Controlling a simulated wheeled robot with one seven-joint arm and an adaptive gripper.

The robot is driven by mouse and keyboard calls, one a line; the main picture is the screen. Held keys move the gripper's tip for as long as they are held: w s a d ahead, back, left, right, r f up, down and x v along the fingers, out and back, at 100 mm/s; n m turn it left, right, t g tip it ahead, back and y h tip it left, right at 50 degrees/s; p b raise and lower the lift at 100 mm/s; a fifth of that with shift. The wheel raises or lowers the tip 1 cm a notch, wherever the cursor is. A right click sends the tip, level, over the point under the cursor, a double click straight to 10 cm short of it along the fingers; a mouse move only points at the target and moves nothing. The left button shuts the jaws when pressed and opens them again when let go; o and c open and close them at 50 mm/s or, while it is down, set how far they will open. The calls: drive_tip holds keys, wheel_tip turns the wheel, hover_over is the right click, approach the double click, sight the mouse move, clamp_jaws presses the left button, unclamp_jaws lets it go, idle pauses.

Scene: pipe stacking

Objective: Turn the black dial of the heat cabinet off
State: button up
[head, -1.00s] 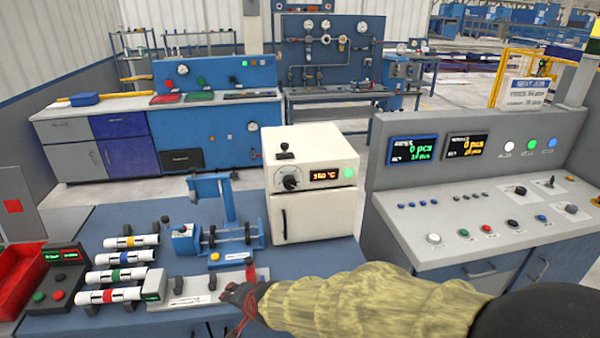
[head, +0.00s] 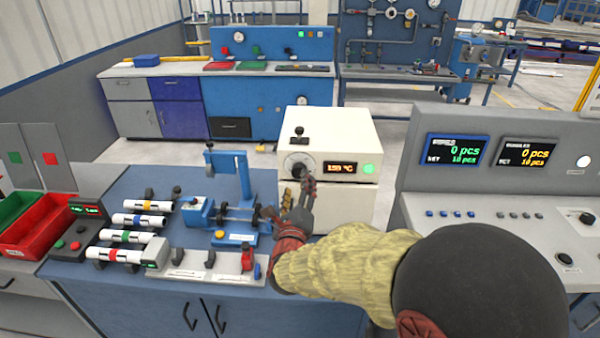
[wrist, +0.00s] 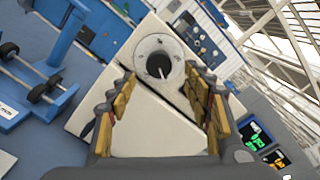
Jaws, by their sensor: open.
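The heat cabinet (head: 345,130) is a cream box at the right end of the blue bench. Its front carries a black dial (head: 298,168), a lit orange display and a lit green lamp (head: 369,169). In the wrist view the dial (wrist: 158,66) shows as a dark knob with a pale pointer on a pale round plate, beyond and between my fingertips. My gripper (wrist: 160,95) is open and empty, its yellow-padded fingers apart and short of the dial. In the head view my gripper (head: 298,192) is just below the dial and partly hides the cabinet door.
A black lever (head: 299,135) stands on the cabinet top. A grey control console (head: 500,190) stands to the right.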

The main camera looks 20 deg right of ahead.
sight(298, 174)
drive_tip(key=b+x, duration=0.1)
drive_tip(key=x, duration=0.6)
drive_tip(key=shift+w, duration=0.2)
drive_tip(key=shift+f, duration=0.1)
drive_tip(key=c, duration=1.1)
drive_tip(key=shift+c, duration=0.3)
